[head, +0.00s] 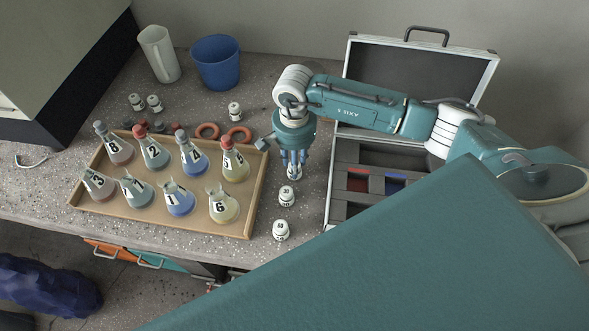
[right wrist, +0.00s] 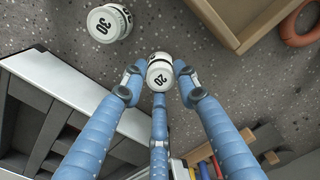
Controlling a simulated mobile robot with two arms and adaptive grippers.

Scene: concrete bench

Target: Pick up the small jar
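The small white jar with a dark band and the number 20 (right wrist: 160,76) is between the fingertips of my right gripper (right wrist: 160,72) in the right wrist view. Two blue fingers flank it and a third is at its lower side. I cannot tell whether they press on it. In the head view the right gripper (head: 294,165) points down at the bench, between the wooden tray and the case, with the jar mostly hidden among its fingers. My left gripper is not in view.
Two white jars (head: 287,196) (head: 281,230) stand nearer the front edge; one labelled 30 (right wrist: 108,22) shows in the wrist view. A wooden tray (head: 150,219) holds several numbered flasks.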

